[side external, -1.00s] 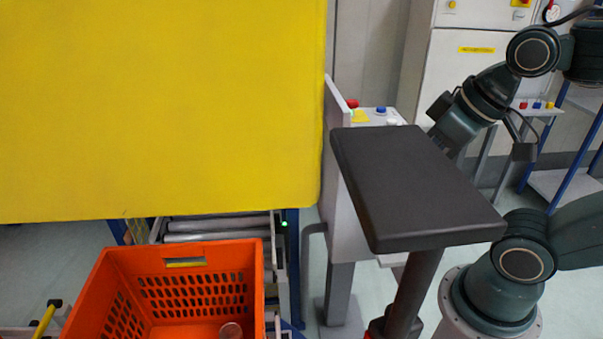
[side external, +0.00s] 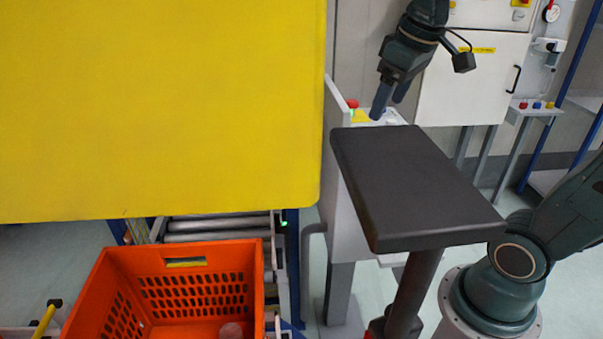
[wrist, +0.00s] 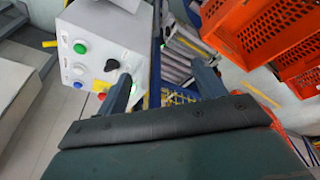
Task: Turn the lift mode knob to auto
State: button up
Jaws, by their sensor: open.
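A grey-white control box (wrist: 107,40) stands below my gripper. In the wrist view its face carries a black knob (wrist: 112,65), which looks like the lift mode knob; its pointer and lettering are too small to read. A green button (wrist: 80,48), a blue button (wrist: 77,85), a yellow patch (wrist: 99,86) and a red button (wrist: 101,96) are around it. My gripper (side external: 389,104) is open and empty in the side view, fingers pointing down over the box. In the wrist view my gripper (wrist: 164,76) has its left finger close to the knob; contact cannot be told.
A large yellow panel (side external: 160,110) fills the left of the side view. A black plate on a post (side external: 420,185) stands in front of the box and hides part of it. An orange tote (side external: 185,255) sits by rollers (side external: 215,227) at lower left.

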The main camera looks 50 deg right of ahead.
jog(key=w+d+g, duration=0.2)
jog(key=w+d, duration=0.5)
jog(key=d, duration=0.1)
jog(key=g, duration=0.1)
send_over(372, 130)
notch_tip(372, 130, down, 2)
jog(key=shift+y, duration=0.4)
jog(key=shift+f, duration=0.1)
notch_tip(372, 130, down, 14)
jog(key=shift+r, duration=0.2)
jog(key=c, duration=1)
